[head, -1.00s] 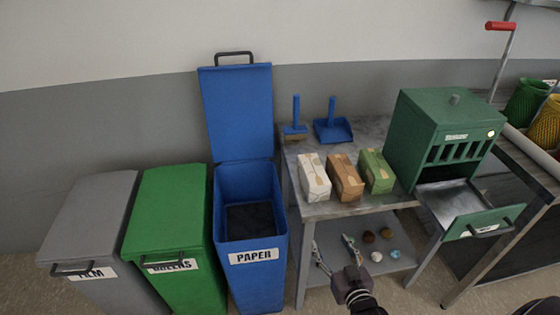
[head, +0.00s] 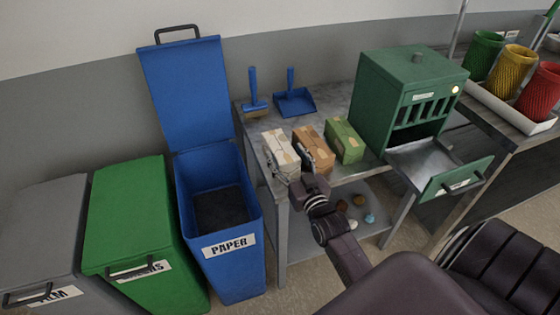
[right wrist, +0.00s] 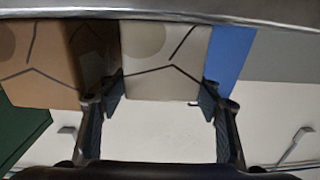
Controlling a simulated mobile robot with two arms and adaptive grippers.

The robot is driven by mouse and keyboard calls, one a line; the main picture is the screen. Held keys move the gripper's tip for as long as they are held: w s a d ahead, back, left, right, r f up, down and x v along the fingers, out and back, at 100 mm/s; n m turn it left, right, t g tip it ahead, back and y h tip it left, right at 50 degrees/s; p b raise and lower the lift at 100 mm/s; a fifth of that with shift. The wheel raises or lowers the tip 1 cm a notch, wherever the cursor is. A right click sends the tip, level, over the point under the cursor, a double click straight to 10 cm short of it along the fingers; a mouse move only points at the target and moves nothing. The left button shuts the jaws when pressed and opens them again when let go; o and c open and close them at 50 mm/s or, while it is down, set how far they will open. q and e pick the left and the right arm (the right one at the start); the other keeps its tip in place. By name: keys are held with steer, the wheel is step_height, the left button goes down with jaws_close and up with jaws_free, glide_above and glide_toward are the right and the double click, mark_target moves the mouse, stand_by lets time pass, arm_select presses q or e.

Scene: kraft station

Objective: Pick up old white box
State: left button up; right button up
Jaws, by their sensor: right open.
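The old white box (head: 279,148) stands at the front left of the metal table, in a row with a brown box (head: 313,148) and a green box (head: 345,141). My right gripper (head: 292,166) is in front of the white box and is open. In the right wrist view the white box (right wrist: 165,52) shows between the two spread fingertips of the right gripper (right wrist: 162,100), with the brown box (right wrist: 40,62) at the left. I cannot tell whether either finger touches the white box. My left gripper is not in view.
A blue paper bin (head: 222,272) with its lid up stands left of the table (head: 345,97). A green cabinet (head: 385,105) with its tray (head: 425,160) pulled out is at the right. A blue brush (head: 254,95) and dustpan (head: 294,101) lie behind the boxes.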

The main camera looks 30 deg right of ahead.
mark_target(280, 145)
steer(key=w, duration=0.1)
steer(key=w+b, duration=0.1)
steer(key=w+f+b, duration=0.1)
steer(key=shift+w+d, duration=0.3)
steer(key=shift+w+d+r+b, duration=0.1)
steer(key=shift+w+b, duration=0.2)
steer(key=shift+w, duration=0.2)
steer(key=shift+s+r, duration=0.1)
steer(key=shift+r, duration=0.05)
steer(key=c, duration=0.9)
